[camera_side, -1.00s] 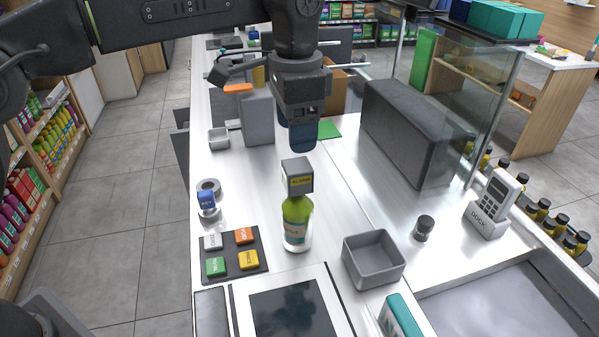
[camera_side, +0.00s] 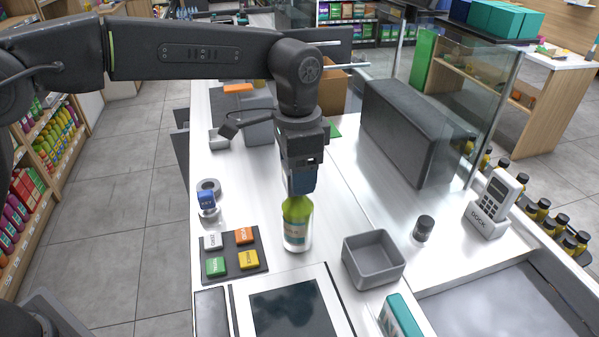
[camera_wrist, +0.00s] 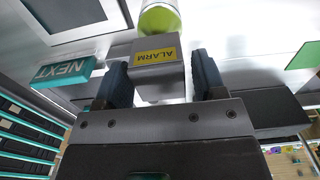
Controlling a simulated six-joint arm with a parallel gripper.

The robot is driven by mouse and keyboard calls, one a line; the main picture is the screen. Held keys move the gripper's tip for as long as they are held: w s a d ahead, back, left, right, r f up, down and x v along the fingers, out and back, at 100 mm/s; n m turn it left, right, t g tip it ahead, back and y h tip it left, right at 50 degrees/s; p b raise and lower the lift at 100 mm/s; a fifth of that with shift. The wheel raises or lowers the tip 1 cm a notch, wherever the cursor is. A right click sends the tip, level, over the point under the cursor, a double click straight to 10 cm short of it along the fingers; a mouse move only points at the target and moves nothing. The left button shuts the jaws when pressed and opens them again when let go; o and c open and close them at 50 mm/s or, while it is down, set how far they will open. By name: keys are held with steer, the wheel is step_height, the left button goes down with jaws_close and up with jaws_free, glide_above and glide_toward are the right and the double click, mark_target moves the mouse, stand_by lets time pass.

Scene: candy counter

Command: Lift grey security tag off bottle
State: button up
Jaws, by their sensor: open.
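The green bottle (camera_side: 297,224) stands upright on the white counter in the side view. Its green top also shows in the wrist view (camera_wrist: 160,20). The grey security tag (camera_wrist: 157,75), with a yellow ALARM label, sits on the bottle's top. In the side view my gripper (camera_side: 303,184) is right above the bottle and hides the tag. In the wrist view my gripper (camera_wrist: 160,82) is open, with one finger on each side of the tag. A small gap shows between the tag and each finger.
An empty grey bin (camera_side: 374,260) stands right of the bottle. A pad with several coloured buttons (camera_side: 231,254) lies to the left, and a framed dark screen (camera_side: 290,307) in front. A small black-capped jar (camera_side: 423,228) and a dock with a handset (camera_side: 490,205) stand farther right.

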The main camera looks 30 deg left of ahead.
steer(key=shift+c, duration=0.2)
steer(key=c, duration=0.5)
steer(key=shift+c, duration=0.2)
steer(key=shift+r, duration=0.1)
steer(key=shift+r, duration=0.75)
steer(key=shift+r, duration=0.35)
steer(key=shift+r, duration=0.35)
steer(key=shift+r, duration=0.35)
steer(key=shift+r, duration=0.7)
